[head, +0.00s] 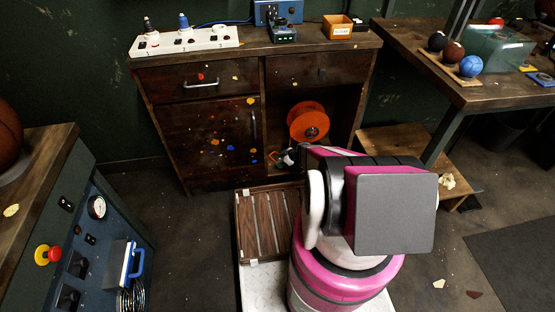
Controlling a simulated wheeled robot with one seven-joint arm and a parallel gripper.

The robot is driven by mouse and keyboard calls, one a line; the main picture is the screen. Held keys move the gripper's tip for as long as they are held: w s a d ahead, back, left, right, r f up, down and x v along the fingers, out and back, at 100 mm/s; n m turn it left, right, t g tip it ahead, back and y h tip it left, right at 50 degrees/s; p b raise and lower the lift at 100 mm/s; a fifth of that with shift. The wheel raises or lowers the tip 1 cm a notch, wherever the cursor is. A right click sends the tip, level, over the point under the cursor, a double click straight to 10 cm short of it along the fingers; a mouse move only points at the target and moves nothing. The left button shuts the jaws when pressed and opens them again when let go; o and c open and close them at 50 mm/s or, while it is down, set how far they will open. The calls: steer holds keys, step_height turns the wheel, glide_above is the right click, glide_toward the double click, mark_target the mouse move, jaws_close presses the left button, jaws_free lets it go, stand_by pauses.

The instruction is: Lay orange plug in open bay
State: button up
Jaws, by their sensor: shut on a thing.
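The open bay (344,106) is the doorless space in the lower right of the dark wooden cabinet. An orange reel (309,121) is in the bay. My gripper (281,156) is low at the bay's left side, partly hidden by my own arm. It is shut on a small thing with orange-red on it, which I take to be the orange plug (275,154). The plug is too small and too covered to make out its shape or whether it touches the bay floor.
A workbench (500,98) with balls stands right. A slatted wooden tray (268,225) lies below my gripper.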

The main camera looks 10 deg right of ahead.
steer(key=shift+f, duration=0.1)
steer(key=o, duration=0.9)
steer(key=shift+r, duration=0.2)
steer(key=s+d, duration=0.1)
steer(key=d, duration=0.3)
steer(key=s+d, duration=0.2)
steer(key=d, duration=0.2)
steer(key=s+d, duration=0.2)
steer(key=d, duration=0.2)
steer(key=shift+r, duration=0.3)
